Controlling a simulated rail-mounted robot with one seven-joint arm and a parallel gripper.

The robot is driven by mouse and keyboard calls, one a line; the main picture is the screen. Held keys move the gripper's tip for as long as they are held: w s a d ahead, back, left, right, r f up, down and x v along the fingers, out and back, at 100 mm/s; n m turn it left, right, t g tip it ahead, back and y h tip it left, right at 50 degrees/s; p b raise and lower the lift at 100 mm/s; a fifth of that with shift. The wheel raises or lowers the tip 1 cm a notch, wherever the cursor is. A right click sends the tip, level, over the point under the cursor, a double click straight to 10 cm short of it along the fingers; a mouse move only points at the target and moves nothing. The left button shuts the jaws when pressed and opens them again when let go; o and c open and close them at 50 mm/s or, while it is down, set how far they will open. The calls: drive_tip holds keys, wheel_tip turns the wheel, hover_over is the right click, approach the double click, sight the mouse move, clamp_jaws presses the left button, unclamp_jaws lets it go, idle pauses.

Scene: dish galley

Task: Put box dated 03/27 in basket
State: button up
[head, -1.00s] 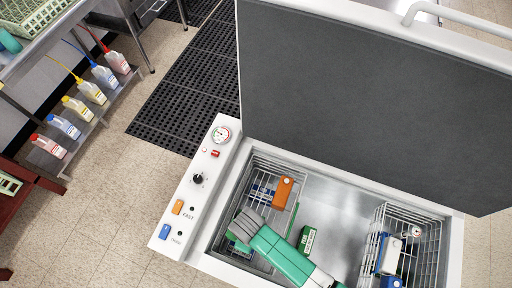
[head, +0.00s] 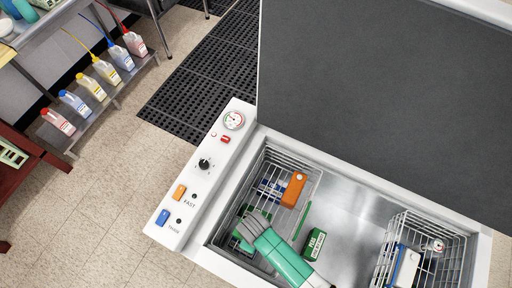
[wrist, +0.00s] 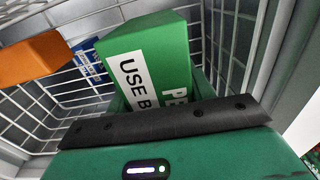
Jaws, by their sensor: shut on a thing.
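My gripper (head: 246,228) is shut on a green box (wrist: 150,62), low at the left wire basket (head: 268,152) in the open chest. In the wrist view the held box shows a white label reading "USE B" and part of another word; no date is readable. Basket wires (wrist: 80,92) show behind and around it. In the head view the gripper mostly hides this box. A second green box (head: 315,243) with a white label lies on the chest floor, right of the gripper. Its date is too small to read.
An orange box (head: 294,189) and a blue-and-white box (head: 270,188) are in the left basket. A right wire basket (head: 445,232) holds a blue-and-white box (head: 404,266) and a round dial (head: 438,246). A thin green item (head: 302,221) stands between. The raised lid (head: 380,100) is behind.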

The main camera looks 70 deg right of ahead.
drive_tip(key=shift+f+b, duration=0.5)
drive_tip(key=shift+f, duration=1.55)
drive_tip(key=shift+f, duration=0.25)
drive_tip(key=o, duration=1.3)
drive_tip(key=shift+r, duration=0.15)
wheel_tip(320, 180, up, 12)
drive_tip(key=p, duration=0.2)
drive_tip(key=shift+r+p, duration=0.1)
drive_tip(key=shift+p, duration=0.2)
